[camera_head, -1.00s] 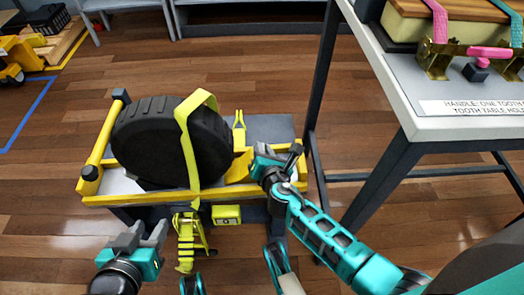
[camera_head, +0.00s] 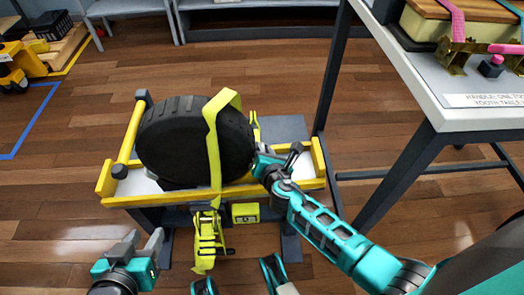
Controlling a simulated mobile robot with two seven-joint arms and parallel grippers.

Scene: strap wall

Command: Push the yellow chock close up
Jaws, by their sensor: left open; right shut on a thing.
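The yellow chock (camera_head: 245,178) is on the cart's bed at the right side of the black tyre. Only a little of it shows; my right gripper and the tyre hide the rest. The black tyre (camera_head: 185,140) stands upright on the cart, with a yellow strap (camera_head: 213,150) over it. My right gripper (camera_head: 262,168) is shut on the chock, close to the tyre's right side. Whether chock and tyre touch is hidden. My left gripper (camera_head: 143,246) is open and empty, in front of the cart at lower left.
The cart has a yellow front rail (camera_head: 140,198) and a yellow bar (camera_head: 132,130) at left. A yellow ratchet (camera_head: 207,235) hangs in front. A white-topped table (camera_head: 440,90) stands at right. Wooden floor is open to the left.

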